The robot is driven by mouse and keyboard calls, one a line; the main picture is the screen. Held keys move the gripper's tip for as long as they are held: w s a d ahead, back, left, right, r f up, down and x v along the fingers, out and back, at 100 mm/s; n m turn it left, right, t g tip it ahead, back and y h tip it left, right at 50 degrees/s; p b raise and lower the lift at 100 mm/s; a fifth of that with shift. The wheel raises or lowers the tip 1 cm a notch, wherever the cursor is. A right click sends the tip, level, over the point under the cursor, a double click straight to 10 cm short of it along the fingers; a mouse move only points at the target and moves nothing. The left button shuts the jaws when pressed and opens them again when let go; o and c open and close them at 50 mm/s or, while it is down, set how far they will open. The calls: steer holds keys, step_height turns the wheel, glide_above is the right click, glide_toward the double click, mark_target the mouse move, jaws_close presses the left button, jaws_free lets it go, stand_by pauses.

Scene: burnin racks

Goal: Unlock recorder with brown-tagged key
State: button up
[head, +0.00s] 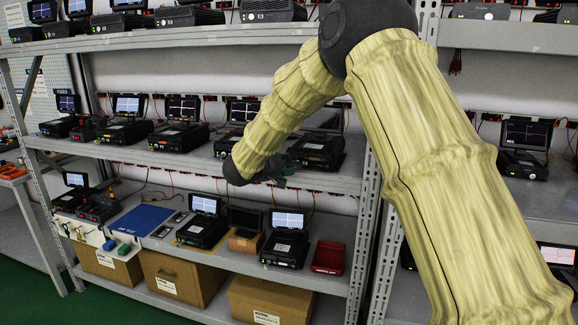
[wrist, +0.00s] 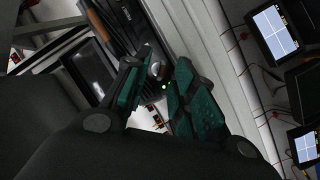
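My gripper (head: 278,170) is at the front edge of the middle shelf, just in front of a black recorder (head: 318,152). In the wrist view, the teal fingers of my gripper (wrist: 166,70) are apart. Between them show a small silver round part (wrist: 155,69), which looks like a lock or knob, and a lit green light. I cannot tell whether the fingers touch the silver part. A black unit with a brown strip (wrist: 97,24) lies beyond the fingers. I cannot make out a brown-tagged key in either view.
More black recorders with screens stand along the middle shelf (head: 100,150). Cardboard boxes (head: 185,278) sit below. A rack upright (head: 365,215) stands right of my gripper.

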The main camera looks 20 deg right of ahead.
jaws_close()
steer(key=shift+r+p, duration=0.1)
steer(key=shift+p, duration=0.2)
steer(key=shift+s+d+f+m+t+y+b, duration=0.1)
steer(key=shift+s+d+m+t+y+b, duration=0.15)
steer(key=shift+m+t+y+b, duration=1.3)
steer(key=shift+s+d+f+m+t+y+b, duration=0.15)
steer(key=shift+m+y+b, duration=0.7)
steer(key=shift+m, duration=1.65)
steer(key=shift+s+d+m+t+y+b, duration=0.25)
steer(key=shift+m+t+y+b, duration=0.5)
steer(key=shift+m+b, duration=1.1)
steer(key=shift+w+r+m+y, duration=0.1)
steer(key=shift+m+y, duration=0.15)
steer(key=shift+m, duration=0.15)
